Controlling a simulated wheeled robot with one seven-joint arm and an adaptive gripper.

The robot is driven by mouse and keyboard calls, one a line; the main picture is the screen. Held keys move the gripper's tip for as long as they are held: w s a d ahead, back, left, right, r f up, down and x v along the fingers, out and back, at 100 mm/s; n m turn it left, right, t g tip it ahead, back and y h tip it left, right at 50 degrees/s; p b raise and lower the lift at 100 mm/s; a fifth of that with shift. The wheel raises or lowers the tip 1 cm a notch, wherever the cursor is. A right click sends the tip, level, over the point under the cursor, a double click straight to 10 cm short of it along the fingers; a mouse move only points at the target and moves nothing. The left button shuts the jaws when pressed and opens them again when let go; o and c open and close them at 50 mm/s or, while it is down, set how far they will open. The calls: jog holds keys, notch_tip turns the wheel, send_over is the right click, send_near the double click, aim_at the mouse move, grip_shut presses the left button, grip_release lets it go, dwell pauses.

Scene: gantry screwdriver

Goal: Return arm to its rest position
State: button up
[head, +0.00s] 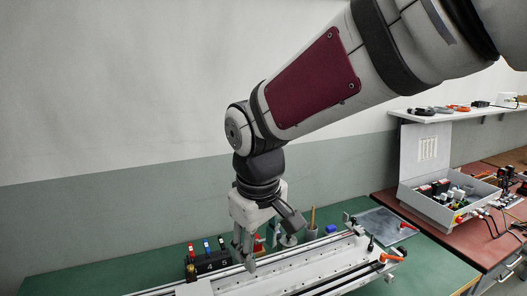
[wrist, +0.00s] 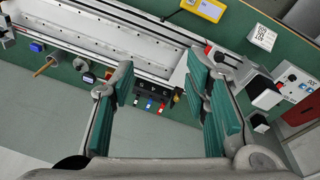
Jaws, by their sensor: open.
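My gripper (head: 246,250) hangs at the end of my arm above the gantry rail on the green table in the head view. In the wrist view my gripper (wrist: 163,95) has its two green-padded fingers wide apart, with nothing between them. The long pale gantry rail (wrist: 110,38) runs below and beyond the fingers. It also shows in the head view (head: 300,278), running along the table's front part. My arm is bent down from the upper right.
A black rack (head: 208,263) with coloured tools stands left of my gripper. A cup with a stick (head: 311,232) stands behind the rail. An open grey box (head: 437,205) sits on the red bench at right, under a wall shelf (head: 455,114). A yellow device (wrist: 204,9) lies beyond the rail.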

jog(key=s+d+r+m+t, duration=0.1)
jog(key=s+d+r+m, duration=0.1)
jog(key=s+d+m, duration=0.2)
jog(key=s+d+r+m+t, duration=0.2)
jog(key=s+d+r+m, duration=0.1)
jog(key=s+d, duration=0.8)
jog(key=d+m, duration=0.1)
jog(key=d, duration=0.4)
jog(key=shift+d+m, duration=0.15)
jog(key=shift+m, duration=0.25)
jog(key=shift+r, duration=0.1)
dwell(0.4)
